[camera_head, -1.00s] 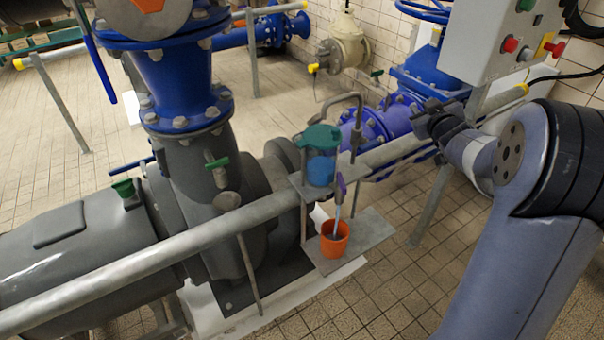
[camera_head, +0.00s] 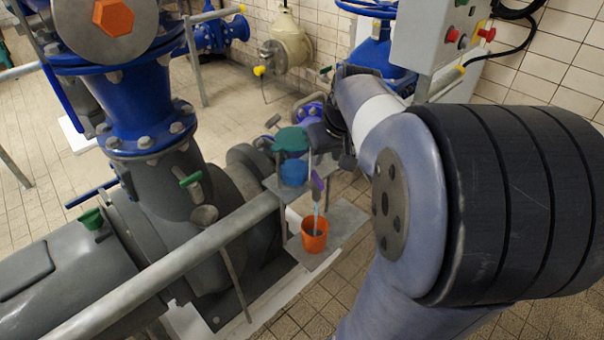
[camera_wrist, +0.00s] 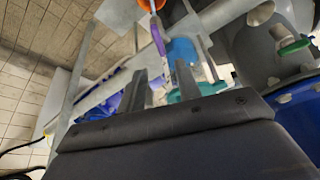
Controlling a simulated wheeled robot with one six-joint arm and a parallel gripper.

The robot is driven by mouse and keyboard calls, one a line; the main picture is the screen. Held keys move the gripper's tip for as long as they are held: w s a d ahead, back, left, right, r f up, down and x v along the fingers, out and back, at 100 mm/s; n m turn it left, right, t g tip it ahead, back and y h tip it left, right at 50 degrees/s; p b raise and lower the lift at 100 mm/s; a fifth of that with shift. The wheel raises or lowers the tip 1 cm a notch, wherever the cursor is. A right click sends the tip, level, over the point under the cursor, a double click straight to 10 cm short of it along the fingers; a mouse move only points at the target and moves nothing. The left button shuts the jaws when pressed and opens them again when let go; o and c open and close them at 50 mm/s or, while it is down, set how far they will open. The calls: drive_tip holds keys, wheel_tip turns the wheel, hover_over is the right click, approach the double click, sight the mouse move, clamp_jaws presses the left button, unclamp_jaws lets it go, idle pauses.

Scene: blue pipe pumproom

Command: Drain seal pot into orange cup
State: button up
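The seal pot (camera_head: 294,173) is a small blue see-through vessel with a green lid (camera_head: 291,139), on a grey bracket beside the pump. A purple handle (camera_head: 317,182) sits beside it, above a pale spout or stream; I cannot tell which. The upright orange cup (camera_head: 314,240) stands below on a grey plate, with the lower end of the pale spout in its mouth. In the wrist view, my gripper (camera_wrist: 160,70) is open and empty, its two fingers apart, with the purple handle (camera_wrist: 158,38) beyond and between them. The pot (camera_wrist: 183,52) and cup (camera_wrist: 148,4) also show.
A long grey rail (camera_head: 180,265) runs past the pot bracket. The dark pump (camera_head: 160,200) with blue flanged pipe (camera_head: 150,100) stands left. A grey control box (camera_head: 430,40) hangs at the upper right. Tiled floor (camera_head: 300,318) lies clear in front.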

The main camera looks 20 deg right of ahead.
sight(318, 177)
drive_tip(key=b+x, duration=0.1)
drive_tip(key=x, duration=0.9)
drive_tip(key=shift+w+f, duration=0.1)
drive_tip(key=shift+f, duration=0.15)
clamp_jaws()
